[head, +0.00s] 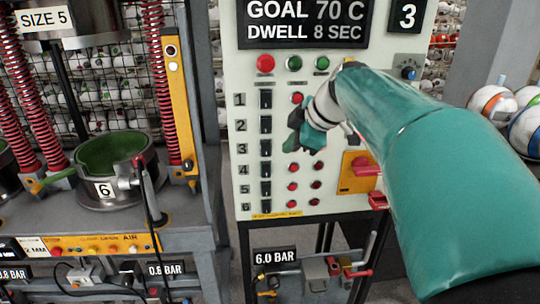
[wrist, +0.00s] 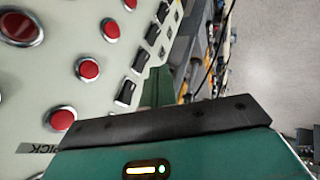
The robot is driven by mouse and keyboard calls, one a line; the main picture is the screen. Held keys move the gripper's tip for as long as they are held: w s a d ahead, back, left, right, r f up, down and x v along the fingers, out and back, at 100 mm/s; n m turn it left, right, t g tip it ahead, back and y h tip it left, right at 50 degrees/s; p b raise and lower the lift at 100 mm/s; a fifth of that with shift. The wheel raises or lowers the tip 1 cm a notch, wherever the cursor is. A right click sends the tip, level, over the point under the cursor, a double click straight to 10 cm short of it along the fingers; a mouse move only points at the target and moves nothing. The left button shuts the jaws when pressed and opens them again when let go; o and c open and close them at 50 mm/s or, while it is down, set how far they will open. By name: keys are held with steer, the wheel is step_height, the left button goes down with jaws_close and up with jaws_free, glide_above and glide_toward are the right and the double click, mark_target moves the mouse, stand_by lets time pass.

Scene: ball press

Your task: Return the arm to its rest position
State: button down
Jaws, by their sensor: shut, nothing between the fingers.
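My teal arm (head: 430,160) reaches in from the right in the head view, in front of a white control panel (head: 275,70). My gripper (head: 298,138) is at the panel's middle, close in front of its numbered rows; I cannot tell whether it touches. Its fingers are shut with nothing between them. In the wrist view the gripper (wrist: 158,86) shows as teal fingers beyond a dark bar, over the panel (wrist: 60,90) with red buttons and black switches. The arm hides part of the panel's right side.
A press stands at left with a green-lined mould (head: 112,160) marked 6 and red springs (head: 165,80). A 6.0 BAR unit (head: 315,275) sits below the panel. Several balls (head: 492,103) lie at right. Grey floor (wrist: 275,50) is open beside the panel.

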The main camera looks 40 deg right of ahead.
steer(key=shift+s+d+r, duration=0.1)
steer(key=shift+s+r, duration=0.25)
steer(key=shift+r, duration=0.15)
steer(key=s+a+f+m, duration=0.2)
steer(key=a+f+m, duration=0.1)
steer(key=a, duration=0.6)
steer(key=s+a+f+m+g, duration=0.1)
steer(key=s+a+f+m, duration=0.2)
steer(key=a+f, duration=0.3)
steer(key=s+a+f+m+g, duration=0.1)
steer(key=s+a+f+m, duration=0.2)
steer(key=a, duration=1)
step_height(320, 180, down, 2)
steer(key=shift+f+m+h, duration=0.2)
steer(key=shift+m+h, duration=0.1)
